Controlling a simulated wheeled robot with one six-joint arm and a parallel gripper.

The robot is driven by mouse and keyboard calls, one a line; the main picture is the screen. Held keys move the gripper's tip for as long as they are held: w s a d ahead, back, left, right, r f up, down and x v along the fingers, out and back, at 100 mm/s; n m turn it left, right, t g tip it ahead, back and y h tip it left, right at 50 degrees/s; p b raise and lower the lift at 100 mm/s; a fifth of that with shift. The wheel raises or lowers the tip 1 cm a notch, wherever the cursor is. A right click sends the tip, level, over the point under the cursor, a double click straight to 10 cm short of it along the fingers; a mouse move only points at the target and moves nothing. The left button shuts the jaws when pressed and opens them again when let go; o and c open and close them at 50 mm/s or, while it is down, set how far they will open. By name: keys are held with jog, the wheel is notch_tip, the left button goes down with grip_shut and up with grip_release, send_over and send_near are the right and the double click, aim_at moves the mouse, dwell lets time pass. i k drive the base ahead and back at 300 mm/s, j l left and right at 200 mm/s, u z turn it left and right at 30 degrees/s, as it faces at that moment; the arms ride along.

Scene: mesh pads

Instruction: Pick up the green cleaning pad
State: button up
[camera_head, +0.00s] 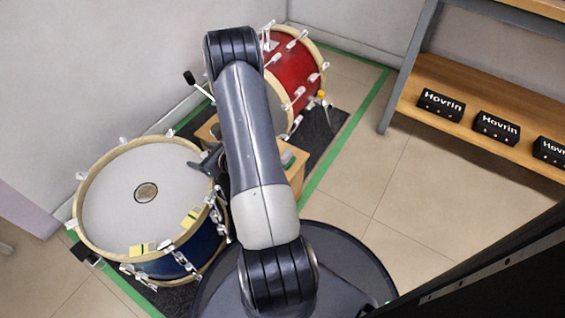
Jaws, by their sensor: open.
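A small green piece, which looks like the green cleaning pad (287,160), lies on the wooden box top (297,168) just right of my arm. My arm crosses in front of the box and hides most of its top. A dark part of my gripper (208,163) shows left of the arm, beside the right rim of the white-topped drum. The rest of my gripper is hidden behind the arm. It is apart from the green piece, and I see nothing held in it.
A blue drum with a white head (115,205) stands at left with yellow patches on its rim. A red drum (290,62) stands behind. A wooden shelf (440,75) with several black Hovrin boxes is at right. The tiled floor (365,185) between is clear.

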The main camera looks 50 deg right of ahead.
aim_at(288, 158)
jog(key=k, duration=0.45)
jog(key=k+z, duration=0.3)
jog(key=k+l+z, duration=0.15)
jog(key=z, duration=0.15)
jog(key=i+j+z, duration=0.1)
jog(key=z, duration=0.3)
jog(key=i+j+z, duration=0.2)
jog(key=z, duration=0.2)
jog(key=i+j+z, duration=0.1)
jog(key=z, duration=0.35)
jog(key=i+j, duration=0.1)
jog(key=j, duration=0.2)
jog(key=i+j, duration=0.15)
jog(key=j, duration=0.2)
